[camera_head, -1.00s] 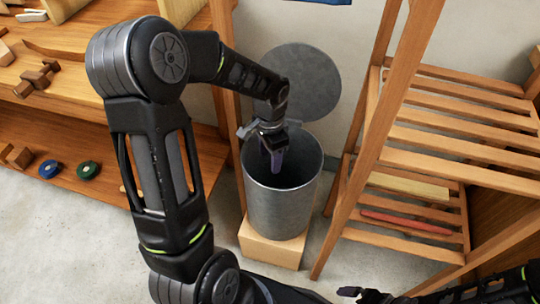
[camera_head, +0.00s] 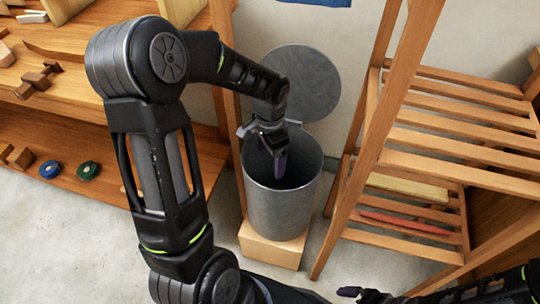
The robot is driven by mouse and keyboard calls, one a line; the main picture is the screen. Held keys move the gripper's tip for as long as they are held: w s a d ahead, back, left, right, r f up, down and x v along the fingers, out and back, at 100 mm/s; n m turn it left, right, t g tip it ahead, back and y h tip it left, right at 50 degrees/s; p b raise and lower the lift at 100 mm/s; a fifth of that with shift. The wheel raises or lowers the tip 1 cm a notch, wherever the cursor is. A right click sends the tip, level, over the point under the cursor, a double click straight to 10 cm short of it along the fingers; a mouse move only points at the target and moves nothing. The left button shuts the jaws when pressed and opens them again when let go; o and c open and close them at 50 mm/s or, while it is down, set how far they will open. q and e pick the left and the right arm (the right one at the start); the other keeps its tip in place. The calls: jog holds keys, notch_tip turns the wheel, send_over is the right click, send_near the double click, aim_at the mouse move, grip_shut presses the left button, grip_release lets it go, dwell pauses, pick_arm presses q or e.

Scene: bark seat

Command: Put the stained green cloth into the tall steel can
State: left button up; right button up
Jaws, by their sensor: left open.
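The tall steel can (camera_head: 283,212) stands upright on a light wooden block, with its round lid (camera_head: 302,78) raised behind it. My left gripper (camera_head: 280,165) points down into the mouth of the can. It is open, and nothing shows between its fingers. The stained green cloth is not visible, and the bottom of the can is hidden by its front wall and my gripper. Part of my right gripper (camera_head: 365,294) shows at the bottom edge, away from the can; its jaws are not clear.
A slatted wooden rack (camera_head: 455,130) stands close on the right, with a red stick (camera_head: 405,222) on its lower shelf. A wooden bench (camera_head: 110,155) on the left holds wooden pieces, a blue roll (camera_head: 50,169) and a green roll (camera_head: 88,170). The wooden block (camera_head: 272,246) supports the can.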

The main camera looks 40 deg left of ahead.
pick_arm(q)
notch_tip(320, 180, up, 5)
jog(key=p, duration=0.3)
jog(key=shift+p, duration=0.3)
notch_tip(320, 180, up, 8)
jog(key=p, duration=0.1)
dwell(0.3)
jog(key=shift+f, duration=0.15)
dwell(0.4)
